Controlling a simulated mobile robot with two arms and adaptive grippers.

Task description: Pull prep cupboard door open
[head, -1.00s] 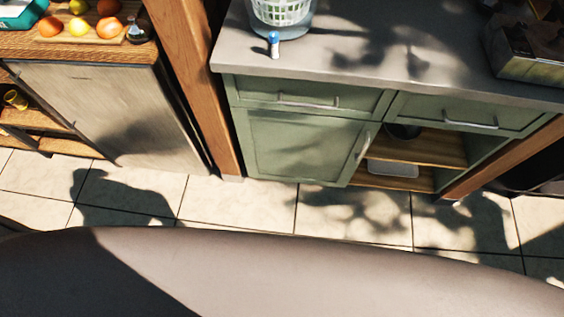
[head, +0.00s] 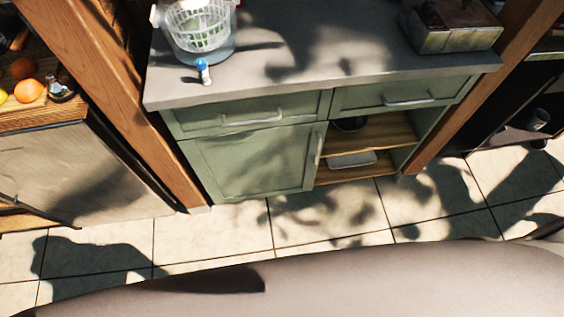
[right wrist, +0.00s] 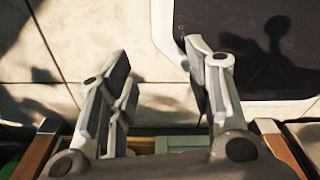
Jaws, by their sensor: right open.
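The prep cupboard is sage green under a grey worktop (head: 330,60). Its door (head: 250,165) is at the lower left of the front and looks shut. An upright metal handle (head: 318,148) runs along the door's right edge, beside the open shelves. My right gripper (right wrist: 160,62) shows only in the right wrist view, with its fingers apart and nothing between them. It is over the tiled floor, away from the handle. Green and wooden parts show along the bottom of that view, partly hidden by the gripper. My left gripper is in neither view.
Two drawers with handles sit above the door and shelves. A white basket (head: 198,25), a small blue-capped item (head: 203,72) and a metal box (head: 450,27) stand on the worktop. Wooden posts (head: 105,95) flank the cupboard. Tiled floor (head: 330,215) in front is clear.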

